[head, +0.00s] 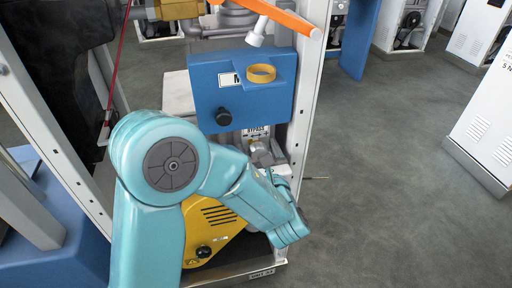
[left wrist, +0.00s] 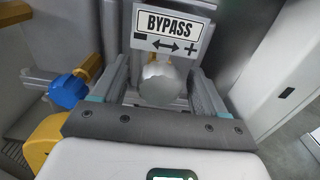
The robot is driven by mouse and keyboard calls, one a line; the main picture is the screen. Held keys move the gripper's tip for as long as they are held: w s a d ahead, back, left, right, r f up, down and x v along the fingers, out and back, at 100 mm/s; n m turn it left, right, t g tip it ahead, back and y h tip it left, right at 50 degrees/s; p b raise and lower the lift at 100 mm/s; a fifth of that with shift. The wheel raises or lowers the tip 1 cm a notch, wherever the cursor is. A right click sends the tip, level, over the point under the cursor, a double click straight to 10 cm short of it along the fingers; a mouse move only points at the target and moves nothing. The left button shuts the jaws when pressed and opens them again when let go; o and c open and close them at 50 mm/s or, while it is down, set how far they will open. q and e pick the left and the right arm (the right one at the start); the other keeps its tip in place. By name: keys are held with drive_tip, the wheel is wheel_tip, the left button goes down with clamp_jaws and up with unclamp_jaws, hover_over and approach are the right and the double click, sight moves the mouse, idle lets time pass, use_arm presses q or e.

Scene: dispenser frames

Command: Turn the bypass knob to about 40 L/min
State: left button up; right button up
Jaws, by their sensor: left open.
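The bypass knob (left wrist: 163,82) is a silver-grey rounded knob below a white BYPASS sign (left wrist: 167,28) with a minus at left, a plus at right and a double arrow. In the left wrist view my left gripper (left wrist: 155,72) is open, with one finger on each side of the knob. Gaps show between the knob and both fingers. In the head view the sign (head: 256,131) is small, below the blue panel, and my left arm covers part of the area around the knob. No flow reading in L/min can be made out. My right gripper is not in view.
A blue panel (head: 208,84) with a black knob (head: 223,117) and a yellow ring (head: 261,73) sits above. A white frame post (head: 309,100) stands close on the right. A blue knob (left wrist: 68,92) is left of the gripper. Open grey floor (head: 400,190) lies right.

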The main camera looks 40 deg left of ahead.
use_arm(q)
drive_tip(key=shift+x, duration=1.05)
drive_tip(key=c, duration=1)
drive_tip(key=shift+f, duration=0.1)
